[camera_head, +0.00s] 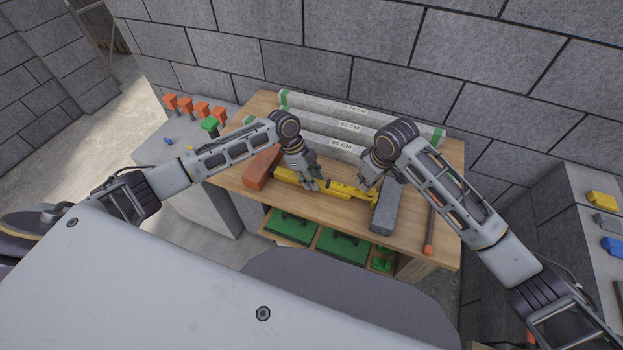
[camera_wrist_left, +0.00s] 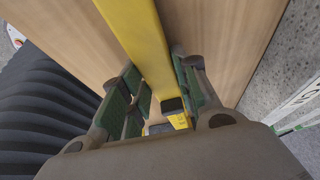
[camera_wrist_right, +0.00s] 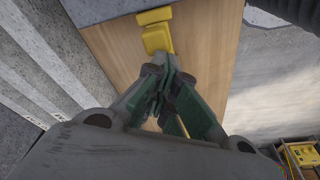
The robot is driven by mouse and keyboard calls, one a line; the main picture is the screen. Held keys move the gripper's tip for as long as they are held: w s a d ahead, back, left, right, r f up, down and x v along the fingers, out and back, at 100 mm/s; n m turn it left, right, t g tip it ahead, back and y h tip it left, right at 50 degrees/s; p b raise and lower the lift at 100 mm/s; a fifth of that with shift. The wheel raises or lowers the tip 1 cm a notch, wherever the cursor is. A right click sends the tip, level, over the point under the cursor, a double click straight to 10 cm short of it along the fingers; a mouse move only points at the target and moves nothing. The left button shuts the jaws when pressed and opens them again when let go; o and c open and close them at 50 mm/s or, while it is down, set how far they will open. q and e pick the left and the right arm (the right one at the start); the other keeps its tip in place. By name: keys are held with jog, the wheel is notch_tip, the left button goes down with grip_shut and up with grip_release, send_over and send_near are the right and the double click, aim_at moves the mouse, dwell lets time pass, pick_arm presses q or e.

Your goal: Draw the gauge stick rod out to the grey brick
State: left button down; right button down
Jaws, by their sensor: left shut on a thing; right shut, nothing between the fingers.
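The yellow gauge stick (camera_head: 343,189) lies on the wooden table between a red brick (camera_head: 263,168) and the grey brick (camera_head: 386,208). My left gripper (camera_head: 311,185) is shut on the stick's yellow body, which runs between its green-padded fingers in the left wrist view (camera_wrist_left: 150,45). A dark end piece and a thinner yellow part show near those fingers. My right gripper (camera_head: 366,184) is shut and empty near the stick's right end, close to the grey brick. Its closed fingertips show in the right wrist view (camera_wrist_right: 165,75). I cannot tell whether the rod touches the grey brick.
Long grey bars with green ends and centimetre labels (camera_head: 345,127) lie along the table's back, before the block wall. A thin orange-tipped stick (camera_head: 429,235) lies at the right. Green cases (camera_head: 341,246) sit on the shelf below. Side stands hold orange and coloured items.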

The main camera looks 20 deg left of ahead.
aim_at(362, 193)
pick_arm(q)
jog(key=shift+d+f, duration=0.1)
jog(key=shift+f, duration=0.2)
pick_arm(e)
jog(key=shift+s+r, duration=0.15)
jog(key=shift+r, duration=0.05)
pick_arm(q)
jog(key=shift+a+f, duration=0.2)
pick_arm(e)
jog(key=shift+w+a+v, duration=0.1)
jog(key=shift+a+v, duration=0.05)
jog(key=shift+v, duration=0.75)
jog(key=shift+w+a+v, duration=0.1)
jog(key=shift+v, duration=0.85)
jog(key=shift+w+a+v, duration=0.15)
jog(key=shift+v, duration=0.75)
jog(key=shift+r, duration=0.1)
pick_arm(q)
jog(key=c, duration=1.4)
grip_release()
jog(key=o, duration=0.4)
jog(key=shift+w, duration=0.1)
jog(key=shift+r, duration=0.15)
pick_arm(e)
jog(key=shift+w+a, duration=0.15)
pick_arm(q)
jog(key=shift+r, duration=0.15)
